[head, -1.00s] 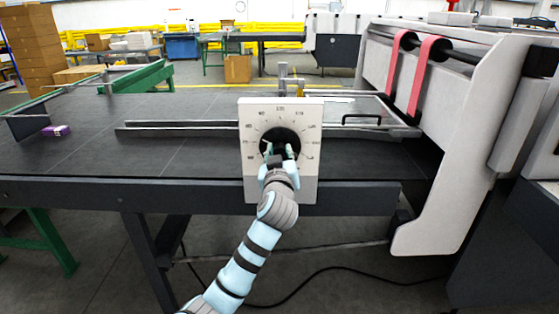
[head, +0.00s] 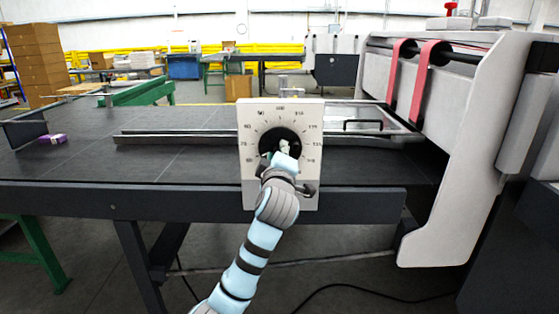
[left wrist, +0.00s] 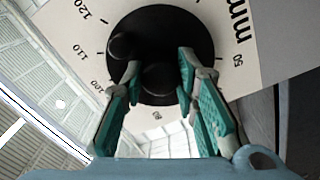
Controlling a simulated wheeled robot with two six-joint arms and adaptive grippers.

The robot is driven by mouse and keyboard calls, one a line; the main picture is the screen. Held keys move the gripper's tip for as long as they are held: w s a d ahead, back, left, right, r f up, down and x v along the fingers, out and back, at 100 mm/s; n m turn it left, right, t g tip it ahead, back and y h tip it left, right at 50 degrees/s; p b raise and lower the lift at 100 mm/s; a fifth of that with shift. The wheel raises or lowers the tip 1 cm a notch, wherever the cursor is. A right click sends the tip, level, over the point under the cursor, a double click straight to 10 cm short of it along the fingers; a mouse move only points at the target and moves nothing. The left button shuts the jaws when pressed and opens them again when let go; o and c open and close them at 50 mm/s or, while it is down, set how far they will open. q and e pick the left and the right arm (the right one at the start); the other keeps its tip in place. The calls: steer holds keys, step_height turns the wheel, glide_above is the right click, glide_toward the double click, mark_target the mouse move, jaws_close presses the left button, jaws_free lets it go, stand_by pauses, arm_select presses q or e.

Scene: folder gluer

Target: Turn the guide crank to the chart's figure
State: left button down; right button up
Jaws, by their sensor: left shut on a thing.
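The guide crank is a black round disc (head: 268,137) on an upright white dial plate (head: 250,110) at the table's front edge. A ring of printed numbers surrounds the disc. My left gripper (head: 280,155) reaches up from below and covers the disc's lower part. The left wrist view shows the black disc (left wrist: 192,35) with my left gripper's two green-padded fingers (left wrist: 155,90) shut on a dark knob (left wrist: 157,76) on it. That view is rolled; figures such as 120, 110, 100 and 50, with "mm", are readable. I see no readable chart. My right gripper is not in view.
The dark table (head: 80,165) spreads left of the dial, with a long metal guide bar (head: 180,137) and a small purple item (head: 52,139). A white machine side panel (head: 450,170) with red belts (head: 420,75) stands at the right.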

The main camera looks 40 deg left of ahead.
arm_select(q)
steer(key=shift+n+b, duration=0.3)
steer(key=shift+n, duration=0.3)
steer(key=c, duration=1.2)
jaws_free()
steer(key=shift+s+a, duration=0.1)
steer(key=shift+a, duration=0.05)
steer(key=shift+c, duration=0.2)
steer(key=v, duration=1.2)
